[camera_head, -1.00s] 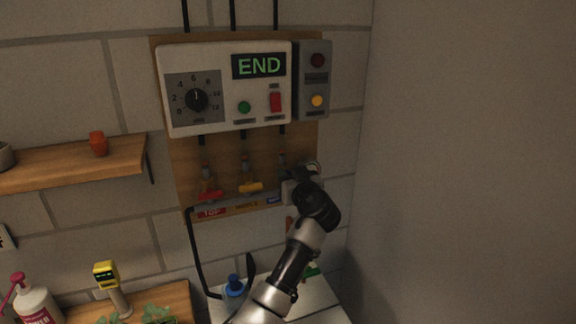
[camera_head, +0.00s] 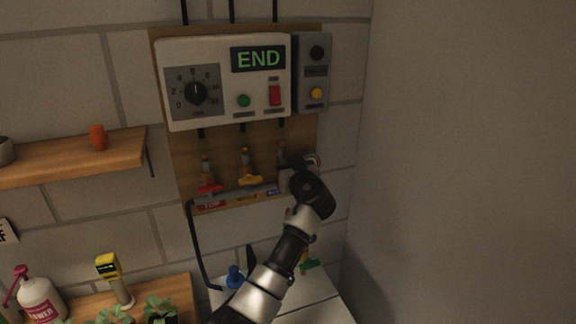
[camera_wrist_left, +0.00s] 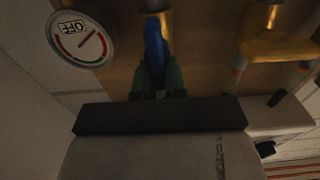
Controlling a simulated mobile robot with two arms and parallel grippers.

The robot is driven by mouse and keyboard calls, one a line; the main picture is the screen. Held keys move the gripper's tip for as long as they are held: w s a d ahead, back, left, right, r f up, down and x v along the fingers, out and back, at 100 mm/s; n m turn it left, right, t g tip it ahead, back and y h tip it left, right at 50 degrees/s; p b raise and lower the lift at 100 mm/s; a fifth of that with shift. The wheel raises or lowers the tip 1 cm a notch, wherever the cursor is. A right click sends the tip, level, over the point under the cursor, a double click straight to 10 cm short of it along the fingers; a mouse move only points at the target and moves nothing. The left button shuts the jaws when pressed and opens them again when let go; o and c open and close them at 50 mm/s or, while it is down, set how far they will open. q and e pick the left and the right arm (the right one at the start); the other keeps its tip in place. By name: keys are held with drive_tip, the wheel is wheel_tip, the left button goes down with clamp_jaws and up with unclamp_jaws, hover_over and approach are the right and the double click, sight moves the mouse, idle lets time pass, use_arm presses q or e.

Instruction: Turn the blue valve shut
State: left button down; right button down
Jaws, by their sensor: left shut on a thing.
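The blue valve's handle (camera_wrist_left: 155,50) shows in the left wrist view, between the fingers of my left gripper (camera_wrist_left: 158,80). The gripper is shut on it. In the head view my left gripper (camera_head: 289,168) is at the right end of the valve row and hides the blue handle there. The yellow valve (camera_head: 250,180) and the red valve (camera_head: 209,189) stand to its left on the same board. A round gauge (camera_wrist_left: 84,38) marked OFF shows beside the blue handle in the left wrist view. My right gripper is not in view.
A control box (camera_head: 222,82) with a display reading END hangs above the valves, with a lamp box (camera_head: 312,72) at its right. A wooden shelf (camera_head: 75,163) is at left. A bottle (camera_head: 40,300), a yellow meter (camera_head: 108,266) and seedlings (camera_head: 158,308) stand below.

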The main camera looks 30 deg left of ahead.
use_arm(q)
drive_tip(key=shift+w+d+f+m+b, duration=0.15)
drive_tip(key=shift+m+b, duration=0.55)
drive_tip(key=shift+m, duration=0.2)
drive_tip(key=m, duration=0.5)
drive_tip(key=w+d+f+m, duration=0.1)
drive_tip(key=m, duration=0.4)
drive_tip(key=f+m, duration=0.1)
drive_tip(key=m, duration=0.5)
drive_tip(key=shift+w+d+f, duration=0.15)
drive_tip(key=shift+w+d, duration=0.05)
drive_tip(key=shift+w, duration=0.1)
